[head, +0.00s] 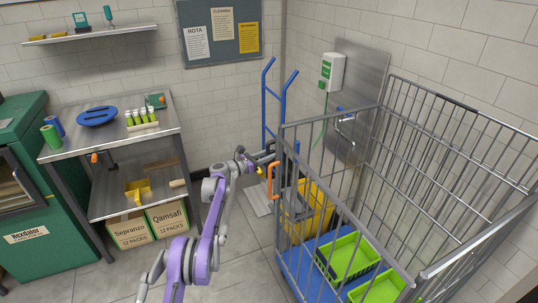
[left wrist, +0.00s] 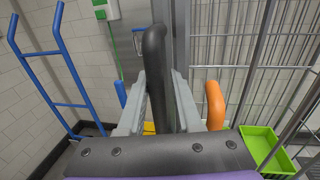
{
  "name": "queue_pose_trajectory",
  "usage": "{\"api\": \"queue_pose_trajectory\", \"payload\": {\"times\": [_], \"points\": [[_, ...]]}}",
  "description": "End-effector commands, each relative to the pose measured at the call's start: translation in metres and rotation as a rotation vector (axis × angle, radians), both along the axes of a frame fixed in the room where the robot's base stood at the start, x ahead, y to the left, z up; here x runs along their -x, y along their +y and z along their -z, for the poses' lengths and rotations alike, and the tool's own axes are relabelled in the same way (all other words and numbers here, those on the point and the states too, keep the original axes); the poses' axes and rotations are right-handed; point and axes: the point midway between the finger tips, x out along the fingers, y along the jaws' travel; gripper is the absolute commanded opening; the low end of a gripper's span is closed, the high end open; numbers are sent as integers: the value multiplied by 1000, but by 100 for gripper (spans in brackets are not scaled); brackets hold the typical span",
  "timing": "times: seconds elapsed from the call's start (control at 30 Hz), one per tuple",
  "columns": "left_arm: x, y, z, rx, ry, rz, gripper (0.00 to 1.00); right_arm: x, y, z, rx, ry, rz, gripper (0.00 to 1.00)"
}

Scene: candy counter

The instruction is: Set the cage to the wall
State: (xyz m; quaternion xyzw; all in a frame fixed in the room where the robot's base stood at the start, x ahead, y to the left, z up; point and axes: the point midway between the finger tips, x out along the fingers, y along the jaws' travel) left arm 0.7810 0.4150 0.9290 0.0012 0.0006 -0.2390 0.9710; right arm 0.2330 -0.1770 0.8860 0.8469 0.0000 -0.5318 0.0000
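The cage (head: 470,130) is a tall grey wire roll cage with a blue base, at the right of the head view and apart from the tiled wall (head: 455,35) at its left end as far as I can tell. An orange handle (head: 271,181) is on its near left post; it also shows in the left wrist view (left wrist: 215,105). My left gripper (head: 264,157) is at this left end. In the left wrist view its fingers (left wrist: 160,105) lie close on both sides of a black handle (left wrist: 154,50) and appear shut on it. My right gripper is out of view.
Green crates (head: 348,257) lie in the cage. A yellow bucket (head: 318,205) shows through its bars. A blue hand truck (head: 267,105) stands at the wall behind my gripper. A metal table (head: 165,125) and green cabinet (head: 25,245) are at left. Floor before the table is clear.

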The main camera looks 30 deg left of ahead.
Motion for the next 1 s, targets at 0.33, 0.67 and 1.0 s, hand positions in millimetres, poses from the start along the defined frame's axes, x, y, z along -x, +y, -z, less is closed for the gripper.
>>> {"api": "queue_pose_trajectory", "payload": {"times": [0.33, 0.67, 1.0], "points": [[27, 16, 0, 0, 0, -5, 35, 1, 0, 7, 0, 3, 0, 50], [83, 43, 1, -1, 0, -1, 35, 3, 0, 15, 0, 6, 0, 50], [95, 49, 0, 0, 0, 2, 35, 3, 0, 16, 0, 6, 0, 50]]}}
